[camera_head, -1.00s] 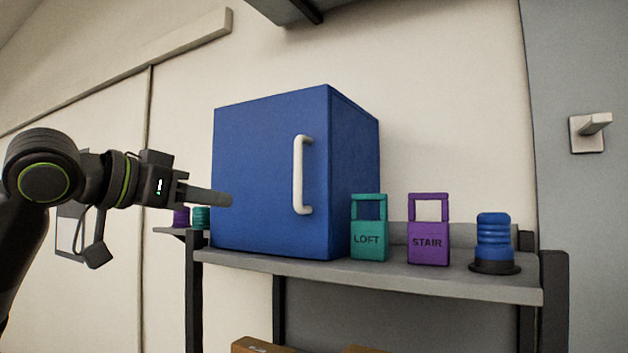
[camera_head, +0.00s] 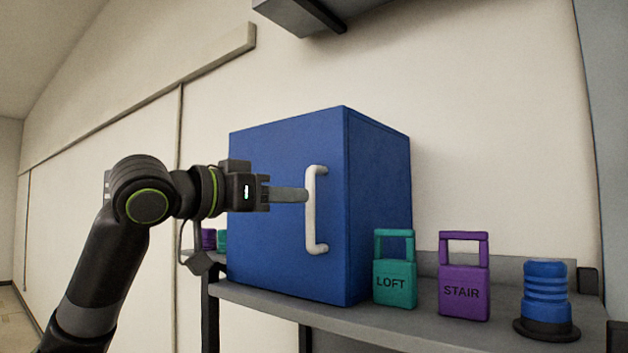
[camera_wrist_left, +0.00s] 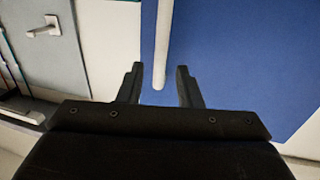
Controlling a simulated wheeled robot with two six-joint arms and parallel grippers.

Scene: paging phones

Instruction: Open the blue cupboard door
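The blue cupboard (camera_head: 370,200) stands on the grey shelf, and its blue door (camera_head: 270,240) is shut. A white vertical handle (camera_head: 312,235) is on the right side of the door; it also shows in the left wrist view (camera_wrist_left: 163,40). My left gripper (camera_head: 302,195) is at the upper part of the handle. In the left wrist view its two fingers (camera_wrist_left: 160,82) are apart, with the handle between their tips and a gap on each side. I cannot tell whether a finger touches it. My right gripper is not in view.
On the grey shelf (camera_head: 400,326), right of the cupboard, stand a teal LOFT block (camera_head: 394,284), a purple STAIR block (camera_head: 464,293) and a blue ribbed cylinder (camera_head: 546,285). Small purple and teal items (camera_head: 208,238) sit to the left. A grey unit (camera_head: 300,12) hangs above.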

